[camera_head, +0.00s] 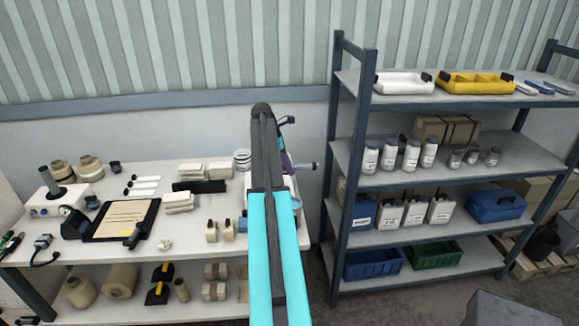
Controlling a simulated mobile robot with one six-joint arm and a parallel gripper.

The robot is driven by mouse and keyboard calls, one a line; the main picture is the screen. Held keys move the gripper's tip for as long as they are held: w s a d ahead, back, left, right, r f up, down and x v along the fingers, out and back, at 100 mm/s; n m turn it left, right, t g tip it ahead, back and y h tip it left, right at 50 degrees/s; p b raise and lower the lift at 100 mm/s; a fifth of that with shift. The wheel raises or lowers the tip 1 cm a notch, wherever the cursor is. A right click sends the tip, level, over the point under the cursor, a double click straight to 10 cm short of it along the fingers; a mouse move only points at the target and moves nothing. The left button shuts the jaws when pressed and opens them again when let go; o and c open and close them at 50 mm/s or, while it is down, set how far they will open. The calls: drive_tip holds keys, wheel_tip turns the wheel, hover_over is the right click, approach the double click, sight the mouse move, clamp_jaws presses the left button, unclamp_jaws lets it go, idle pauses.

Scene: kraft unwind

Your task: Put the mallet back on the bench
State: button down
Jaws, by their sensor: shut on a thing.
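My gripper (289,163) is mostly hidden behind my own cyan and dark arm, above the right end of the bench. It is shut on a dark bar-like thing with a grey end, which I take for the mallet (309,166). Only its right part shows, sticking out toward the shelf. It appears raised over the bench top, but its height is hard to tell. The bench (195,252) has a pale top and a lower shelf.
Bottles, a clipboard (122,219), paper rolls (89,168), folded stacks and a white device (47,202) crowd the bench top. Bare patches show in its front middle. A grey shelf rack (346,190) with bottles, jugs and bins stands close on the right.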

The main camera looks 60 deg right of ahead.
drive_tip(key=w+a+f+n+b, duration=0.1)
drive_tip(key=w+a+f+b, duration=0.1)
drive_tip(key=w+a, duration=0.65)
drive_tip(key=w+a+f+b, duration=0.25)
drive_tip(key=w+a, duration=0.25)
drive_tip(key=a, duration=0.7)
drive_tip(key=w+a+f+n+b, duration=0.1)
drive_tip(key=w+a+b, duration=0.1)
drive_tip(key=w+a, duration=0.6)
drive_tip(key=a+f+b, duration=0.2)
drive_tip(key=a+b, duration=0.1)
drive_tip(key=a, duration=1.5)
drive_tip(key=w+a+f+n+t+h+b, duration=0.1)
drive_tip(key=a+f+b, duration=0.2)
drive_tip(key=a, duration=1.5)
drive_tip(key=shift+a+f+n+b, duration=0.2)
drive_tip(key=shift+f+n+b, duration=0.1)
drive_tip(key=shift+b, duration=0.2)
drive_tip(key=shift+w, duration=0.1)
